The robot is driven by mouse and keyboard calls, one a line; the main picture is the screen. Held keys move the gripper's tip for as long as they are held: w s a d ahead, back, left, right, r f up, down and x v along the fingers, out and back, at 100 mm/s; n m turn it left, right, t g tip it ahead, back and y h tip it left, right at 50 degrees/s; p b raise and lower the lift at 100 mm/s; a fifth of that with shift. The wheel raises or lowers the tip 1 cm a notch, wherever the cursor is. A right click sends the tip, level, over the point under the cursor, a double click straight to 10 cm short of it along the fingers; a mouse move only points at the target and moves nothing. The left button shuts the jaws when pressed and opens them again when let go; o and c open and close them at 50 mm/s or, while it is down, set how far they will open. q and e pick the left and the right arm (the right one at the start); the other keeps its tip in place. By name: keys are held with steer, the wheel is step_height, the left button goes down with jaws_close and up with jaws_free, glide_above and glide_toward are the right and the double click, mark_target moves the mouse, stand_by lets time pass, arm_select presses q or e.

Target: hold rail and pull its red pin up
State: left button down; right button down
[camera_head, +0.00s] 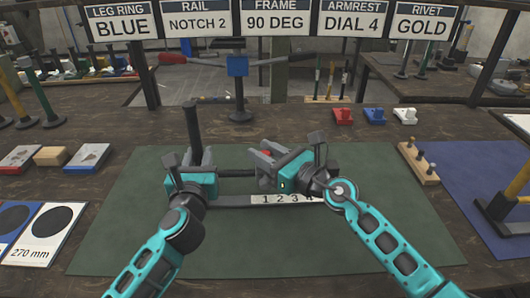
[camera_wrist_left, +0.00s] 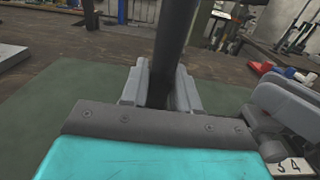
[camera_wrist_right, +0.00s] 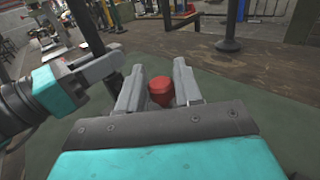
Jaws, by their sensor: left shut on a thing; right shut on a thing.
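The dark rail (camera_head: 236,173) lies across the green mat, with a black upright post (camera_head: 193,122) at its left end and a white strip numbered 1 to 4 (camera_head: 272,199) in front. My left gripper (camera_head: 196,160) is shut on the post; in the left wrist view the post (camera_wrist_left: 173,50) stands between its fingers. My right gripper (camera_head: 266,158) is shut on the red pin (camera_head: 268,152). In the right wrist view the red pin's head (camera_wrist_right: 161,92) shows between the fingers. The pin's lower part is hidden.
The green mat (camera_head: 130,235) is clear around the rail. A wooden block with pegs (camera_head: 420,165) stands to the right. Red, blue and white parts (camera_head: 375,116) lie behind it. A blue-headed stand (camera_head: 238,90) is at the back. Signs (camera_head: 199,22) hang above, one reading RAIL NOTCH 2.

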steer(key=shift+r, duration=1.1)
steer(key=c, duration=0.8)
jaws_free()
steer(key=shift+c, duration=0.2)
steer(key=shift+f, duration=0.1)
steer(key=v, duration=1.2)
